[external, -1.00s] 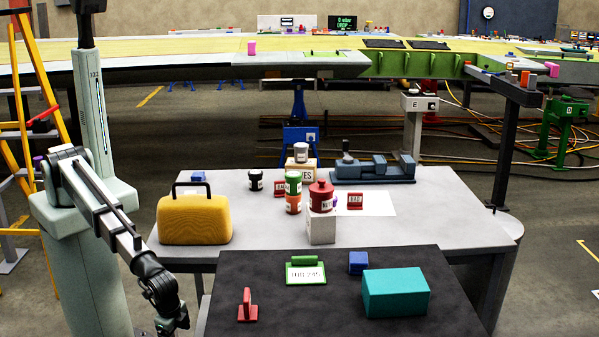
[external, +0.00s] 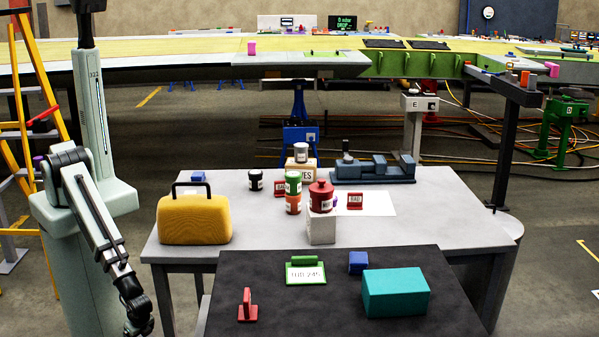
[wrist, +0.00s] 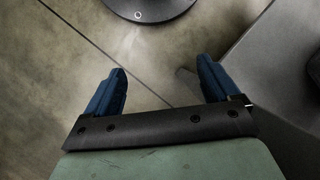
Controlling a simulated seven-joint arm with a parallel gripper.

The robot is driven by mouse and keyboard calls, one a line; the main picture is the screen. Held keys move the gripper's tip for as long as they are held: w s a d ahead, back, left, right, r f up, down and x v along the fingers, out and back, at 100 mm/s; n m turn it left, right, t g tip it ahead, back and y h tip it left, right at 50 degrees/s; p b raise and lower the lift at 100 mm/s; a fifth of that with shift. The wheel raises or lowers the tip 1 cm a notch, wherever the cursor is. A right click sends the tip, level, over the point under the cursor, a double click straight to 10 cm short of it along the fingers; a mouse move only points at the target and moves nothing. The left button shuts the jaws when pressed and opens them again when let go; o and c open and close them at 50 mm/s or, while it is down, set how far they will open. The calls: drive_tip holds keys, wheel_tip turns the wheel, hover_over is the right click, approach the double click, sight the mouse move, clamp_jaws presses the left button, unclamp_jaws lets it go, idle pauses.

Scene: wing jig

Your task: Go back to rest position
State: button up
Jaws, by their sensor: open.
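My gripper (wrist: 162,85) shows in the wrist view with its two blue fingers spread apart and nothing between them. Below it in that view is bare concrete floor, with a table edge to the right. In the external view my arm hangs low at the left, beside the tables, and its end reaches the bottom edge of the picture. The fingers cannot be made out there.
The black table (external: 340,318) holds a red part (external: 247,308), a green-framed sign (external: 306,271), a blue block (external: 358,262) and a teal box (external: 395,292). The grey table (external: 440,215) holds a yellow case (external: 195,220) and several jars. A yellow ladder (external: 30,100) stands at far left.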

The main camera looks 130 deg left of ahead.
drive_tip(key=s+f+m+g, duration=0.1)
drive_tip(key=s+f, duration=0.2)
drive_tip(key=s, duration=1.1)
drive_tip(key=shift+d+g+h, duration=0.2)
drive_tip(key=shift+g+h, duration=0.1)
drive_tip(key=shift+g, duration=0.1)
